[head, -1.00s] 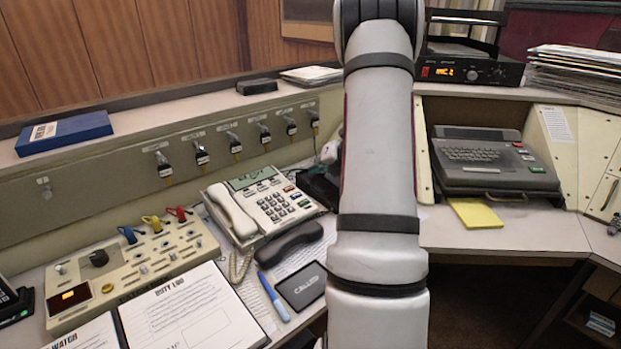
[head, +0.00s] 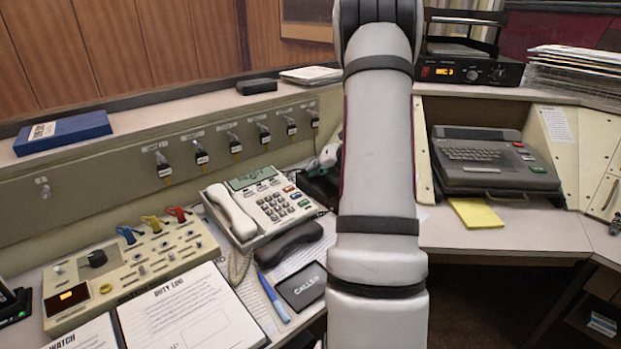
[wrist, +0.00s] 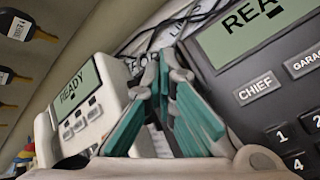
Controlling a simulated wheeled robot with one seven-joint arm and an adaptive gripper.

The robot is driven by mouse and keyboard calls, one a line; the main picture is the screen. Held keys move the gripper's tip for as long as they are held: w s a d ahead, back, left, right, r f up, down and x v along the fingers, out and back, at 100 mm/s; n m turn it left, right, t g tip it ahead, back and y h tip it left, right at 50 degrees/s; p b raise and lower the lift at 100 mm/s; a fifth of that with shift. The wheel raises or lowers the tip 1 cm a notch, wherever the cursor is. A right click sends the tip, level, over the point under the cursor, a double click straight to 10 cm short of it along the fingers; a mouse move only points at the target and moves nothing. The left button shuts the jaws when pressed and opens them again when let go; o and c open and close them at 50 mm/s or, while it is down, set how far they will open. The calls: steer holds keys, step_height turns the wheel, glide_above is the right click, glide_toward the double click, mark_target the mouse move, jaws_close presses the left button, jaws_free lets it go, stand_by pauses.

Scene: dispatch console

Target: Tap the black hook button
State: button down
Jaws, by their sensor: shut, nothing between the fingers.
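The black desk phone (wrist: 262,75) fills the right of the wrist view, with a READY screen, CHIEF and GARAGE keys and number keys. In the head view only a dark sliver of it (head: 322,188) shows beside my arm. I cannot make out a black hook button in either view. My gripper (wrist: 168,62) is shut and empty, its teal fingers together beside the black phone's left edge in the wrist view. Whether they touch anything is unclear. In the head view my arm hides most of the gripper.
A white phone (head: 262,205) stands left of the black one, with a black handset (head: 290,242) in front. A panel of hanging keys (head: 180,155) runs behind. A switch box (head: 130,272), papers and a CALLED pad (head: 302,287) crowd the desk.

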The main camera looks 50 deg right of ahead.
mark_target(316, 180)
steer(key=shift+f, duration=0.3)
stand_by(0.4)
steer(key=shift+r, duration=0.2)
steer(key=shift+s+a+r+p, duration=0.1)
steer(key=shift+r+p, duration=0.5)
steer(key=shift+r, duration=0.25)
steer(key=r+p, duration=0.2)
steer(key=r, duration=0.1)
steer(key=r+p, duration=0.2)
steer(key=shift+s, duration=0.4)
steer(key=shift+f, duration=0.1)
stand_by(0.5)
